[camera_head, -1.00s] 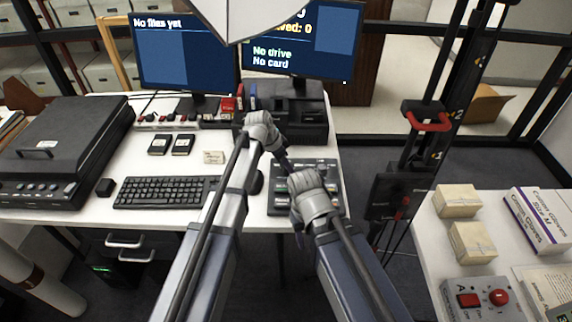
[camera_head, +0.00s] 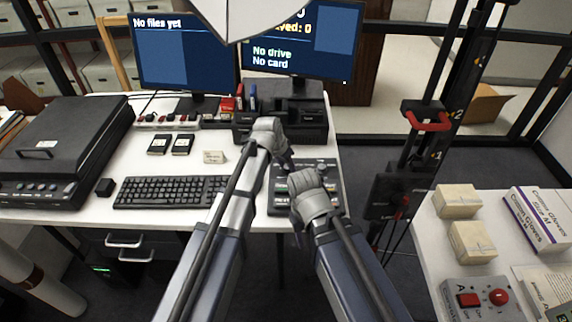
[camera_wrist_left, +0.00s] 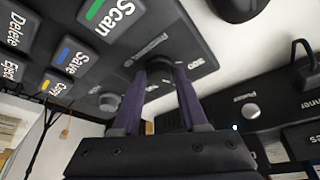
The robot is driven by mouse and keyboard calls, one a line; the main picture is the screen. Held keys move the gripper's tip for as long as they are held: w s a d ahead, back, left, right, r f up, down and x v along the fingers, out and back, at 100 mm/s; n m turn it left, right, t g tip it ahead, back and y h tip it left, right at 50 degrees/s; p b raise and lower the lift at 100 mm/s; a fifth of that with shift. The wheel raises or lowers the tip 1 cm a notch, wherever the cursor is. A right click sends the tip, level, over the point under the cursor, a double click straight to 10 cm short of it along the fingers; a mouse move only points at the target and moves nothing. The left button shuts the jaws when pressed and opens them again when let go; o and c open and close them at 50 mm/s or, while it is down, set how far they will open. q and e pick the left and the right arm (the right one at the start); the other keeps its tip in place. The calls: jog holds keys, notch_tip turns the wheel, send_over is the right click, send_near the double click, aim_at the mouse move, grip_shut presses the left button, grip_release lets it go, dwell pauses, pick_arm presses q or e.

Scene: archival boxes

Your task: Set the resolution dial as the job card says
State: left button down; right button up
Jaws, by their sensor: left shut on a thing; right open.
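The dark control panel (camera_head: 325,170) lies at the right front of the white desk. In the left wrist view, it (camera_wrist_left: 190,30) carries Scan, Save, Copy, Delete and Eject keys. My left gripper (camera_head: 287,166) is over the panel's far left part. In the left wrist view its fingers (camera_wrist_left: 160,68) are shut on the resolution dial (camera_wrist_left: 160,62), mostly hidden between the tips; numbers are printed around it. My right gripper (camera_head: 300,232) is open, by the panel's front edge, its fingers mostly hidden by its hand. A small cream card (camera_head: 214,157) lies on the desk, its text unreadable.
A keyboard (camera_head: 170,192) and black scanner (camera_head: 60,150) are left of the panel. A black dock (camera_head: 308,125) stands behind it. Monitors (camera_head: 185,55) read "No files yet" and "No drive / No card". A side table at right holds boxes (camera_head: 472,243) and a red-button unit (camera_head: 480,300).

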pick_arm(q)
jog(key=n+y, duration=0.1)
jog(key=n, duration=0.3)
jog(key=shift+s+d+t, duration=0.1)
jog(key=shift+d+t, duration=0.05)
jog(key=shift+t, duration=0.15)
jog(key=shift+n+y, duration=0.8)
jog(key=shift+n, duration=0.6)
jog(key=shift+c, duration=2.2)
grip_release()
jog(key=shift+r, duration=0.1)
jog(key=p+v, duration=0.7)
jog(key=shift+s+r, duration=0.2)
jog(key=shift+r, duration=0.05)
